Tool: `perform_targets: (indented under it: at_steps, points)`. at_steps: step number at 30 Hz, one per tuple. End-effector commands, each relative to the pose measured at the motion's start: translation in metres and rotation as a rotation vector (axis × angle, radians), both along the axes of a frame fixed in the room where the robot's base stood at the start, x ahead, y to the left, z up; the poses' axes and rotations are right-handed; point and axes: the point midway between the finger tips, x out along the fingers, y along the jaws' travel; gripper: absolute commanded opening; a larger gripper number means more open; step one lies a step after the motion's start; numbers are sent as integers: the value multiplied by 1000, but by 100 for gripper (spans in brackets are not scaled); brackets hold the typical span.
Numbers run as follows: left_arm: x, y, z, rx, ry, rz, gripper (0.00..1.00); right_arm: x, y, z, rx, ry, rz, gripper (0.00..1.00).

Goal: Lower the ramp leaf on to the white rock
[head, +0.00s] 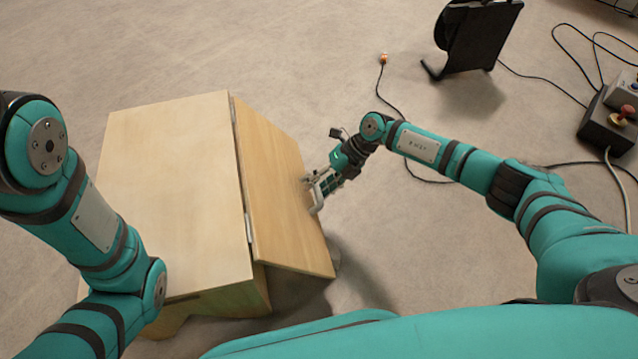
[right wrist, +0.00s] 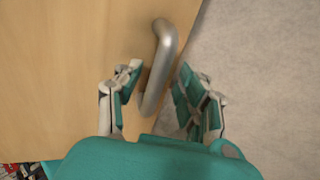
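The ramp leaf (head: 280,190) is a light wooden panel hinged along the right edge of a wooden box. It slopes down to the right, with its far lower edge above a shadowed floor. In the right wrist view, a grey metal bar handle (right wrist: 157,65) stands on the leaf (right wrist: 70,70) near its edge. My right gripper (head: 314,190) is at the handle; in the right wrist view its two fingers (right wrist: 157,90) are spread on either side of the bar, with narrow gaps. My left gripper is out of view; only the left arm shows.
The wooden box (head: 165,190) has a flat top beside my left arm. A black stand (head: 475,35) is at the back right. A control box (head: 610,120) with a red knob and cables lies at the far right. An orange plug (head: 383,58) lies on open floor.

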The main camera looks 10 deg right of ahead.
Motion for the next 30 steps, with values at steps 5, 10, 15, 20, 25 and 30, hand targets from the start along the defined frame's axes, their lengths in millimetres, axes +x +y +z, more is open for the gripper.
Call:
perform_targets:
  at_steps: [5, 10, 15, 20, 25, 30]
  points:
    - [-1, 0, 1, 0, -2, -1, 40, 2, -12, 15, 0, -2, -2, 40]
    - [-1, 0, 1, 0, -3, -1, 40, 3, -35, 44, -1, -5, -2, 40]
    - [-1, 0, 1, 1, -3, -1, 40, 2, -55, 71, -2, -2, 1, 40]
    - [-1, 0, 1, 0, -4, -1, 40, 2, -67, 87, -1, -1, 2, 40]
    - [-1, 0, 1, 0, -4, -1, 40, 2, -71, 93, 0, 0, 4, 40]
    - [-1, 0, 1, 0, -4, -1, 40, 2, -71, 93, 0, 0, 4, 40]
